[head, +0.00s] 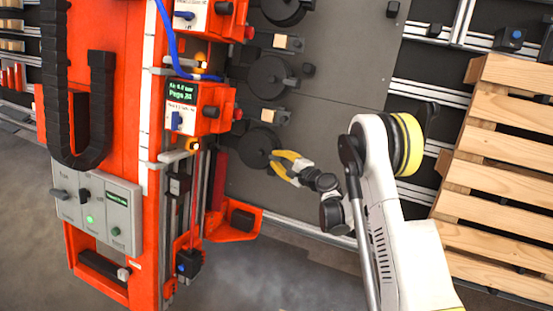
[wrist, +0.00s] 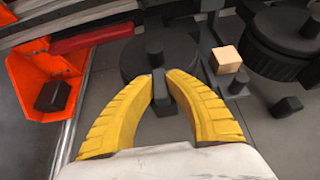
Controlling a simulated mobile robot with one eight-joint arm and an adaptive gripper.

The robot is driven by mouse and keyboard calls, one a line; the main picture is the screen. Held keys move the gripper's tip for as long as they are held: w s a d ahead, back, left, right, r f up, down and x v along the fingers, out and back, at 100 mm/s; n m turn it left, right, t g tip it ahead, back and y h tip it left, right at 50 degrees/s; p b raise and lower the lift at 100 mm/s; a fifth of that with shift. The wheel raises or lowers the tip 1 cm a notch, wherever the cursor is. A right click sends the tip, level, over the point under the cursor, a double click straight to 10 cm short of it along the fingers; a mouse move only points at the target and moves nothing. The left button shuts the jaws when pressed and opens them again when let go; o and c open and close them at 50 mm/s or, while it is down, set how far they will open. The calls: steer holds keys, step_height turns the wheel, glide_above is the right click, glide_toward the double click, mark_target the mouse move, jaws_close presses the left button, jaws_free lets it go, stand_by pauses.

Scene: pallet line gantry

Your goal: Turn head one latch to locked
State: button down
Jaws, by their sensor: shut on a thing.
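My gripper (head: 278,161) has yellow fingers and is at the lowest of several dark round latch discs in the head view. In the wrist view my gripper (wrist: 160,84) is shut on a dark grey latch handle (wrist: 161,94), a narrow bar extending from a round dark disc (wrist: 139,60). A dark upright knob (wrist: 154,45) stands on the disc. In the head view the same disc (head: 257,146) lies just left of the fingertips, and the fingers hide much of the handle. I cannot read a label that names head one or the locked position.
A neighbouring disc (wrist: 290,35) and a small wooden block (wrist: 229,58) are close by in the wrist view. An orange bracket (wrist: 35,85) stands at the left. In the head view are an orange gantry (head: 115,60), a grey control box (head: 97,208) and a wooden pallet (head: 505,150).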

mark_target(276, 157)
steer(key=c, duration=1.3)
jaws_free()
steer(key=shift+c, duration=0.2)
steer(key=shift+r, duration=0.1)
step_height(276, 157, up, 10)
steer(key=shift+f, duration=0.1)
